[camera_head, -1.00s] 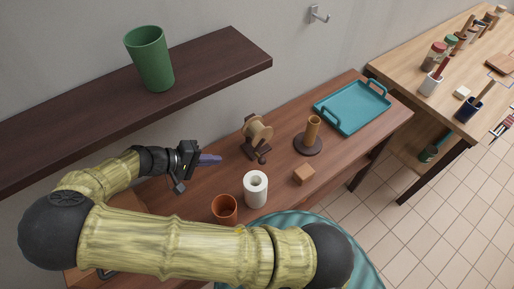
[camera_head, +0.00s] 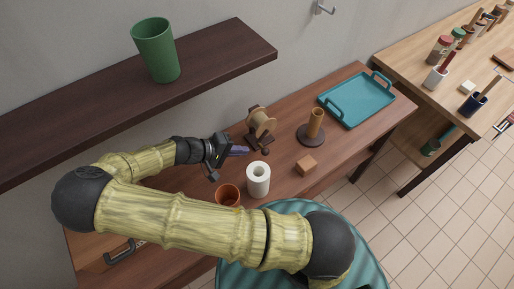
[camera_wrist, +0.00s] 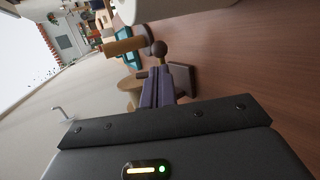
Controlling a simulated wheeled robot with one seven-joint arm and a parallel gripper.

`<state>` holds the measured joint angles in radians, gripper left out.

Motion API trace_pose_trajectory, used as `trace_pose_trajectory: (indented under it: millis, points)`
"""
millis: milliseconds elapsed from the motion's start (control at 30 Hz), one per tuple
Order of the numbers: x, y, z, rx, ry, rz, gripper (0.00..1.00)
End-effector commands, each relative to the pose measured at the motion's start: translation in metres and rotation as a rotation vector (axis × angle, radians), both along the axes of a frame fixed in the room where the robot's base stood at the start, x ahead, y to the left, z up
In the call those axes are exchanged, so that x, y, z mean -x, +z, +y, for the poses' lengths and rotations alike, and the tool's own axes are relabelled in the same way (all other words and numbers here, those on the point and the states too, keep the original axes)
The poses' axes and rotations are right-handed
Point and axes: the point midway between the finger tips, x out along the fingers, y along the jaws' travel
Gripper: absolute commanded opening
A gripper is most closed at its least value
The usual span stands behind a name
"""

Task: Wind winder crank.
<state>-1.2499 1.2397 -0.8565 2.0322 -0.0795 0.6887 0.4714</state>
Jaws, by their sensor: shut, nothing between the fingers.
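The winder (camera_head: 258,124) stands on the brown table; it has a tan spool on a dark wooden frame. Its crank ends in a round dark knob (camera_wrist: 158,47), low on the near side of the spool in the head view. My gripper (camera_head: 240,151) is shut and empty, just left of the winder's base, pointing at it. In the wrist view my purple fingers (camera_wrist: 158,88) are together, with the knob just beyond their tips and the spool (camera_wrist: 130,88) partly hidden behind them. I cannot tell whether the fingers touch the crank.
A white roll (camera_head: 258,180) and an orange cup (camera_head: 228,195) stand close in front of the winder. A brown post on a round base (camera_head: 311,137), a wooden block (camera_head: 306,165) and a teal tray (camera_head: 357,99) are to the right. A shelf (camera_head: 220,50) with a green cup (camera_head: 156,50) overhangs behind.

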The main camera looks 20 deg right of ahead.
Motion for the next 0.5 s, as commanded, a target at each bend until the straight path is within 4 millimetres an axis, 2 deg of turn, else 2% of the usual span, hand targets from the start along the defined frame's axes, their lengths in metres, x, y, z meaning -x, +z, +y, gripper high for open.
trace_pose_trajectory:
  millis: [100,233,500]
  points:
    - [-0.001,-0.009,-0.020,0.004,-0.003,0.002,0.00]
    - [-0.003,-0.019,-0.036,0.003,-0.002,0.002,0.00]
    - [-0.004,-0.028,-0.047,-0.001,0.001,0.000,0.00]
